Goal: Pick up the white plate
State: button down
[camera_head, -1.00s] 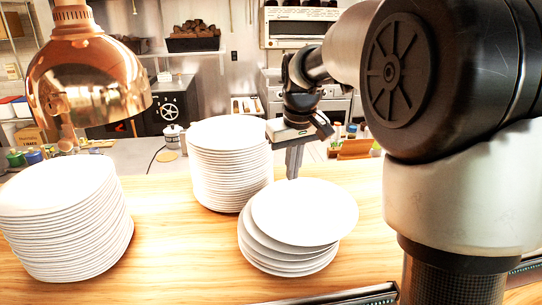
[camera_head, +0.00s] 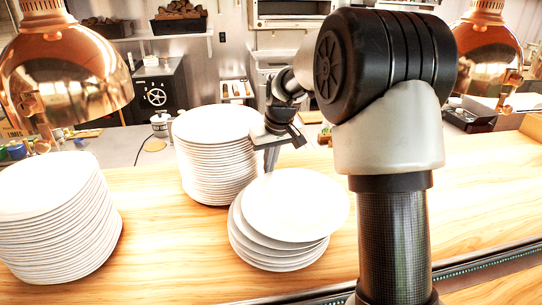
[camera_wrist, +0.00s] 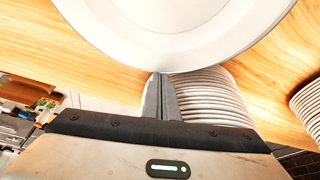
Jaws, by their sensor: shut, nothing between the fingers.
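The white plates stand in stacks on a wooden counter (camera_head: 145,220). A short, uneven stack has a top white plate (camera_head: 294,205) that sits shifted to the right over the plates below. A tall stack (camera_head: 215,155) stands behind it to the left, and another stack (camera_head: 55,215) is at the far left. My gripper (camera_head: 270,168) points down at the back edge of the short stack, right beside the tall stack. In the wrist view my gripper (camera_wrist: 161,78) is shut and empty, its tips at the rim of a white plate (camera_wrist: 180,20). I cannot tell if they touch it.
Copper heat lamps hang at the left (camera_head: 65,70) and right (camera_head: 485,50). A metal rail (camera_head: 490,262) runs along the counter's front edge. The counter right of my arm is clear. Kitchen equipment stands behind.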

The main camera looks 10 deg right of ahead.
aim_at(273, 176)
jog(key=shift+f, duration=0.1)
jog(key=shift+s+d+f+b, duration=0.1)
jog(key=shift+s+d+b, duration=0.1)
jog(key=shift+s+b, duration=0.3)
jog(key=shift+s+d+b, duration=0.15)
jog(key=shift+s+b, duration=0.1)
jog(key=shift+s, duration=0.7)
jog(key=shift+w, duration=0.1)
jog(key=shift+r, duration=0.2)
